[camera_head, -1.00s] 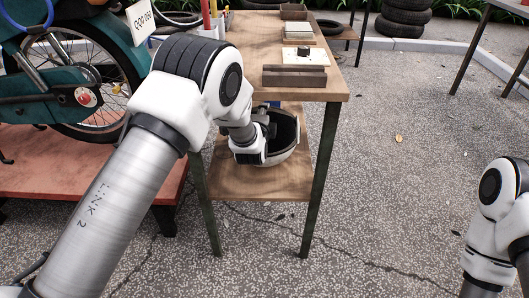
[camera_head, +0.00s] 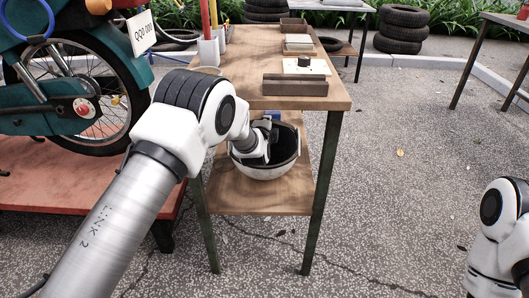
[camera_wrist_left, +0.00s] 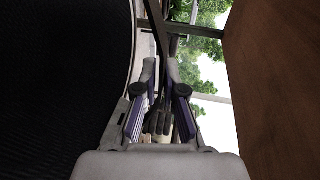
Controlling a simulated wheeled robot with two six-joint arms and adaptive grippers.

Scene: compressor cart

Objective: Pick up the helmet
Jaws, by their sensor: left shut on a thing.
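The helmet (camera_head: 262,173) is on the lower shelf of the wooden table, its dark hollow inside facing up and its pale shell towards me. My left gripper (camera_head: 263,147) reaches in under the tabletop and is shut on the helmet at its rim. In the left wrist view the gripper's fingers (camera_wrist_left: 160,68) stand close together beside the helmet's dark padded inside (camera_wrist_left: 60,85), which fills the left side. The exact grip point is hard to see. My right arm shows at the lower right of the head view; its gripper is out of frame.
The tabletop (camera_head: 240,75) is close above the helmet, with its legs (camera_head: 322,190) at the sides. The lower shelf (camera_head: 260,200) has bare room in front. A motorbike (camera_head: 75,95) on a red platform stands left. Open pavement (camera_head: 400,190) lies right.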

